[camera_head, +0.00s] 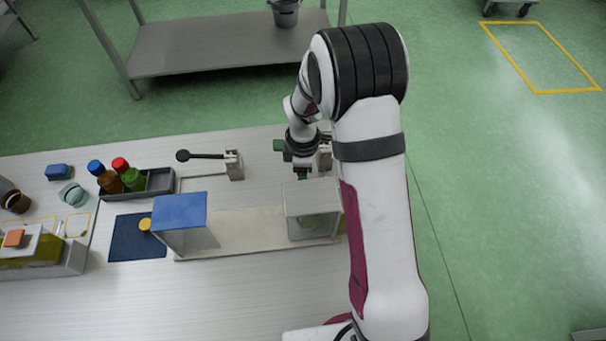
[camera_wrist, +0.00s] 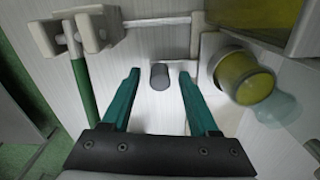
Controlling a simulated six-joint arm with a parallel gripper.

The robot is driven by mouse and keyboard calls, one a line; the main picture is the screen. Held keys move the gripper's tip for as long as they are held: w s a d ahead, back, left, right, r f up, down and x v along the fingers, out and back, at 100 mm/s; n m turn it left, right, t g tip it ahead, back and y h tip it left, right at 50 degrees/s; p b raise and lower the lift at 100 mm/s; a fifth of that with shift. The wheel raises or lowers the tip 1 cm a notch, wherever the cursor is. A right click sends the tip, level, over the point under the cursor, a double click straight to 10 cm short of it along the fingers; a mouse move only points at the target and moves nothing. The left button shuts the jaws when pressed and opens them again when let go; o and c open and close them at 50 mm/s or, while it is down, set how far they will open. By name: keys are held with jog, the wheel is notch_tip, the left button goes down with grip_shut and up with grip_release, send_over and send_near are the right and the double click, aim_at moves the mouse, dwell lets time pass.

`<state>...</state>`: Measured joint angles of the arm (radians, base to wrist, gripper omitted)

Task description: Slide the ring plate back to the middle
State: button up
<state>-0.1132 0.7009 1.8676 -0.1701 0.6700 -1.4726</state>
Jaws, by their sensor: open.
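My gripper (camera_wrist: 158,92) is open in the wrist view, its two teal fingers apart. A short grey knob (camera_wrist: 159,77) shows between the fingertips; no contact is visible. To its right a pale plate (camera_wrist: 212,52) sits around the base of a yellow-green cylinder (camera_wrist: 245,78); this looks like the ring plate, but I cannot be sure. In the head view my gripper (camera_head: 303,172) is behind the grey-topped housing (camera_head: 311,197) at the right end of the pale track (camera_head: 250,230). The housing and my arm hide most of the plate there.
A blue-topped housing (camera_head: 180,212) stands at the track's left. A black-knobbed lever (camera_head: 203,155) and a tray of bottles (camera_head: 152,184) lie farther left. In the wrist view, a green rod (camera_wrist: 84,103) with pale blocks (camera_wrist: 90,30) is left of my fingers. The front bench is clear.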

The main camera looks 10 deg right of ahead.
grip_shut()
dwell(1.4)
